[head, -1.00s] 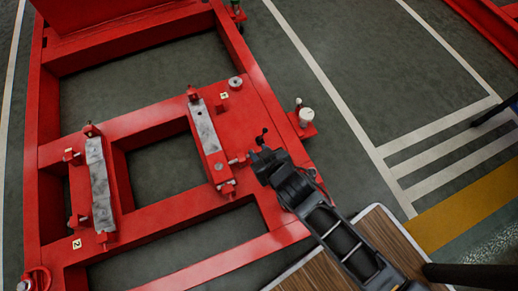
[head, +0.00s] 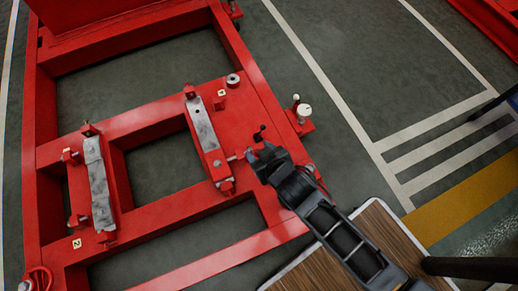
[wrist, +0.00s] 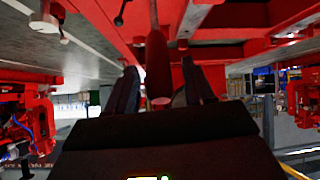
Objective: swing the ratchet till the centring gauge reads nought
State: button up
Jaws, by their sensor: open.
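My gripper (head: 257,158) is open at the right side of the red frame, beside the metal-topped pad marked 4 (head: 203,124). In the wrist view its two dark fingers (wrist: 158,88) stand apart on either side of a red bar with a rounded end (wrist: 157,60); I cannot tell whether they touch it. A short black-knobbed lever (head: 259,133) rises just beyond the gripper; it also shows at the top of the wrist view (wrist: 121,12). I cannot tell which part is the ratchet. No gauge reading is legible.
The red frame (head: 140,125) has open bays and a second metal-topped pad (head: 99,183) marked 2 at left. A white-topped post (head: 304,113) stands on a bracket at the frame's right edge. A wood-topped surface (head: 390,235) lies under my arm.

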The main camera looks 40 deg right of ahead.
jog(key=p+v, duration=0.2)
jog(key=v, duration=0.4)
jog(key=shift+s+r, duration=0.25)
jog(key=shift+s, duration=0.05)
